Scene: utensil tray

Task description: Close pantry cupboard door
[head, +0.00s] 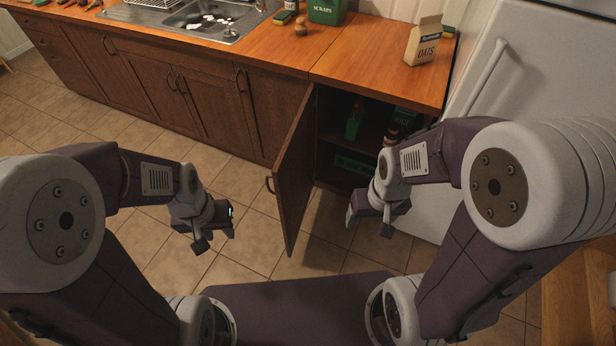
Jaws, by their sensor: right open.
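The pantry cupboard door (294,172) is dark brown wood and stands wide open, swung out toward me from its left side. Its handle (269,185) is on the left face, near the free edge. The open cupboard (336,132) shows dark shelves with several items inside. My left gripper (216,240) is left of the door and apart from it, pointing down; I cannot tell how far its jaws are apart. My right gripper (368,228) is open and empty, to the right of the door and in front of the cupboard opening.
The wooden counter (345,66) above holds an oats carton (424,40), a green scraps bin (326,10) and a sink (209,20). A white fridge (540,60) stands close on the right. The tiled floor (100,125) left of the door is clear.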

